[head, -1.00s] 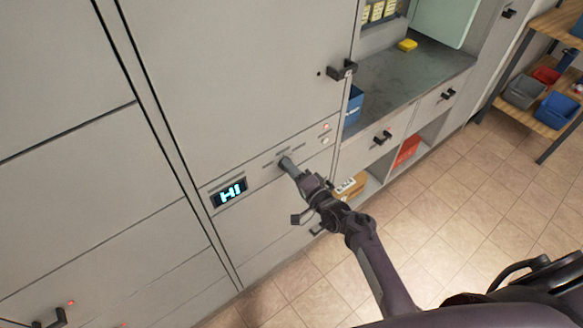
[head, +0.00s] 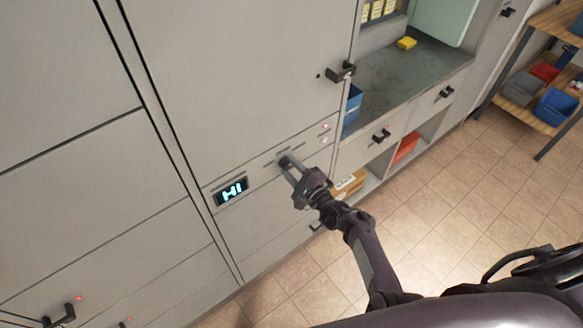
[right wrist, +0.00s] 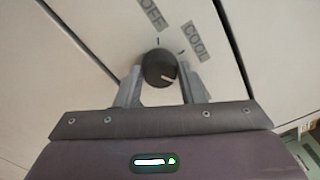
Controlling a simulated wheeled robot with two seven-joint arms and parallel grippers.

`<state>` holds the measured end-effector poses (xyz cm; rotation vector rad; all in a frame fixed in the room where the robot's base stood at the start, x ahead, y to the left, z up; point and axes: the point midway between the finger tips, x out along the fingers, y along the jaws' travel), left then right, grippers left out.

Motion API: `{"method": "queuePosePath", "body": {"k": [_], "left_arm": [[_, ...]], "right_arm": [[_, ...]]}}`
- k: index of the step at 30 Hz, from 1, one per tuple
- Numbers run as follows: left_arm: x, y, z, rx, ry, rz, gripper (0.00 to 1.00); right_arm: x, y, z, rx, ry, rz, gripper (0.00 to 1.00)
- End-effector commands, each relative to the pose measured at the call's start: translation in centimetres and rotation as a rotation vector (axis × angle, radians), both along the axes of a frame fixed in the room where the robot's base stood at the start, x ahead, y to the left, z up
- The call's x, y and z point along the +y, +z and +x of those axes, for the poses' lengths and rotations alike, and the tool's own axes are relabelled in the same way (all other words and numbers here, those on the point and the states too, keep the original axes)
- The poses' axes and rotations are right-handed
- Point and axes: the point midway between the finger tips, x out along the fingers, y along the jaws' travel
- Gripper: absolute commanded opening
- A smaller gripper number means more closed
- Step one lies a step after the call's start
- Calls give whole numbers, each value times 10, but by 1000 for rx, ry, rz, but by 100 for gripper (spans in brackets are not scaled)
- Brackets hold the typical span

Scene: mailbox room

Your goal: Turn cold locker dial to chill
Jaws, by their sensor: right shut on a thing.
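The cold locker dial (right wrist: 157,68) is a round black knob with a white pointer line, on a pale panel. The OFF label (right wrist: 152,14) is at upper left. No chill label shows. My right gripper (right wrist: 162,80) is shut on the dial, one finger on each side. In the head view the dial (head: 285,162) sits at the tips of my right gripper (head: 289,167). My left gripper is not in view.
A lit display (head: 232,191) reading "HI" is left of the dial. A black door handle (head: 341,72) juts out above. A counter (head: 400,85) and open shelves lie to the right, with tiled floor below.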

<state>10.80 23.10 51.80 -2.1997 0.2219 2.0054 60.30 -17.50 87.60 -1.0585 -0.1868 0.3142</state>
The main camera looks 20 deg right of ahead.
Motion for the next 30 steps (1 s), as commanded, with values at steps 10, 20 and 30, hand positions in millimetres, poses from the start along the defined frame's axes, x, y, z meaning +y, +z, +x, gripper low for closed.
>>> {"method": "queuePosePath", "body": {"k": [10,20,30], "left_arm": [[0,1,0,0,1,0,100],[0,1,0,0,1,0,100],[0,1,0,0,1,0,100]], "right_arm": [[-1,-1,0,15,0,36,13],[0,-1,0,15,-1,35,43],[0,0,0,14,0,34,57]]}}
